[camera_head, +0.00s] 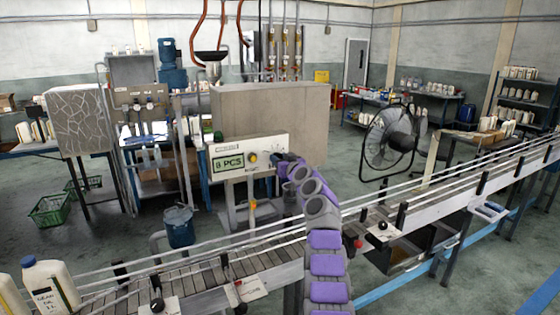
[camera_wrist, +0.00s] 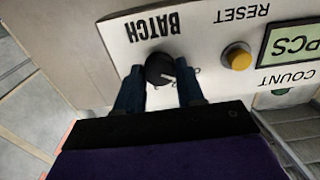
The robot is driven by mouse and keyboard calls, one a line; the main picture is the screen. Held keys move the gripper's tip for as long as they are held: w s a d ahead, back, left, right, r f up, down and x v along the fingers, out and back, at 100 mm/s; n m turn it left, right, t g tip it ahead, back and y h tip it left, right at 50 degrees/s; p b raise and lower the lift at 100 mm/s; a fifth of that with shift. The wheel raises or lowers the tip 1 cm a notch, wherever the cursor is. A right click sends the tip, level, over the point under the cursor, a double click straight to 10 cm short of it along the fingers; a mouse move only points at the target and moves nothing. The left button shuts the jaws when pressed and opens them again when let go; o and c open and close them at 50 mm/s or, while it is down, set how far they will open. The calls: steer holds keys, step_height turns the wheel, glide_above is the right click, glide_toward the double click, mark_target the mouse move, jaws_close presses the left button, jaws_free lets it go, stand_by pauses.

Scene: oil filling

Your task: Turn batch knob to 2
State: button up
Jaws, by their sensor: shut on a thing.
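The batch knob (camera_wrist: 159,69) is a round black knob with a white pointer mark, below the word BATCH on a white control panel (camera_wrist: 200,35), seen upside down in the wrist view. My gripper (camera_wrist: 160,88) is shut on the knob, with one dark finger on each side of it. The pointer mark is partly visible; its exact setting cannot be read. In the head view the panel (camera_head: 225,146) shows a green display reading 8 PCS (camera_head: 228,162), and my arm reaches its right end, where the knob is hidden.
A yellow button (camera_wrist: 238,57) marked RESET sits beside the knob, and the green display (camera_wrist: 292,45) is beyond it. A conveyor (camera_head: 190,285) with rails crosses in front of the panel. A white jug (camera_head: 50,285) stands on it at the left. A blue bucket (camera_head: 180,228) stands behind it.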

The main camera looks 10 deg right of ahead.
steer(key=shift+m, duration=0.3)
steer(key=shift+d+m+b, duration=0.1)
steer(key=shift+m+b, duration=0.45)
steer(key=shift+m, duration=2.95)
steer(key=o, duration=1)
steer(key=shift+w+d, duration=0.1)
steer(key=shift+w, duration=0.05)
steer(key=shift+f+b, duration=0.2)
steer(key=shift+b, duration=0.6)
